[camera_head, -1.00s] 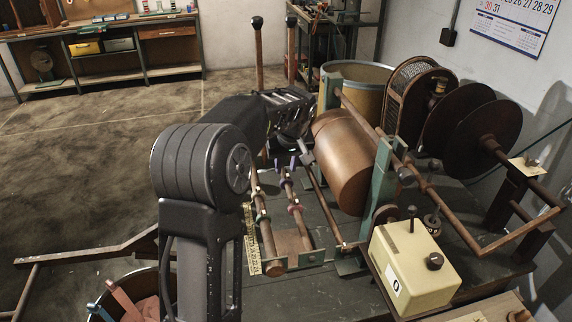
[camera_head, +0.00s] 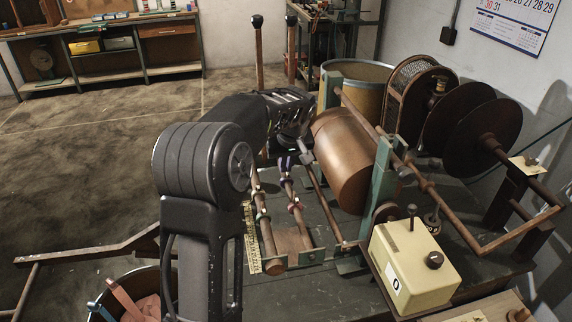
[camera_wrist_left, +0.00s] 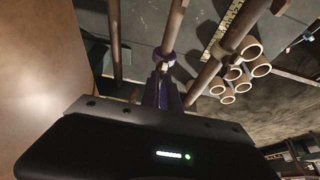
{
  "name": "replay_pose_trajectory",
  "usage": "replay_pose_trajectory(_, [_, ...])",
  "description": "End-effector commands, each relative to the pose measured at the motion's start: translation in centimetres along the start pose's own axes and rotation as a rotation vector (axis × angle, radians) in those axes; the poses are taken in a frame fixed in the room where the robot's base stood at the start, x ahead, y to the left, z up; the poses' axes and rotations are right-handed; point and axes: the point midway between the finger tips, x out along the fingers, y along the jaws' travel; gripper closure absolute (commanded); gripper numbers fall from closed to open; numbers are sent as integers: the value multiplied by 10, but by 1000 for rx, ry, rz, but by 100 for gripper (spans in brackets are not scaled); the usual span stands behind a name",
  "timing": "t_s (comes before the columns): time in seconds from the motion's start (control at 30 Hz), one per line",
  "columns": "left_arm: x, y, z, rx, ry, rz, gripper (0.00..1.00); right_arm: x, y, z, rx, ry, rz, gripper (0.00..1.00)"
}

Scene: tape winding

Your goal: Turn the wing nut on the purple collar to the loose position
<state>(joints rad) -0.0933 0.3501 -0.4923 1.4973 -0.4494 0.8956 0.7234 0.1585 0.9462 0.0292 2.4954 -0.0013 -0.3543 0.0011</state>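The purple collar (camera_wrist_left: 165,54) sits around a brown rod in the left wrist view, just beyond my fingertips. Its wing nut (camera_wrist_left: 163,67) is small, lies between the fingertips and is mostly hidden by them. My left gripper (camera_head: 286,163) reaches down over the rods from the left in the head view. Its dark purple fingers are close together and appear shut on the wing nut; they also show in the left wrist view (camera_wrist_left: 164,76). The wing nut's turned position cannot be read. My right gripper is not in view.
A large copper-brown drum (camera_head: 343,160) stands close right of my left gripper, with a green upright (camera_head: 384,178) beside it. Parallel rods with other collars (camera_head: 295,206) and a yellow ruler (camera_head: 251,240) lie nearby. A cream box (camera_head: 412,268) sits at the front right.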

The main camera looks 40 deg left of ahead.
Motion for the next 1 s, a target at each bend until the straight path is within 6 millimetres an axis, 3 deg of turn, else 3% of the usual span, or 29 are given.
replay_pose_trajectory(0.27, [1,1,2,-34,-4,-15,100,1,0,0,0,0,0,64])
replay_pose_trajectory(0.63, [0,-2,2,-353,-3,-149,100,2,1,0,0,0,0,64])
replay_pose_trajectory(0.9, [0,-2,3,-363,-5,-153,100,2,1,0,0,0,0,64])
replay_pose_trajectory(1.0, [0,-2,3,-363,-5,-153,88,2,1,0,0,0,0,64])
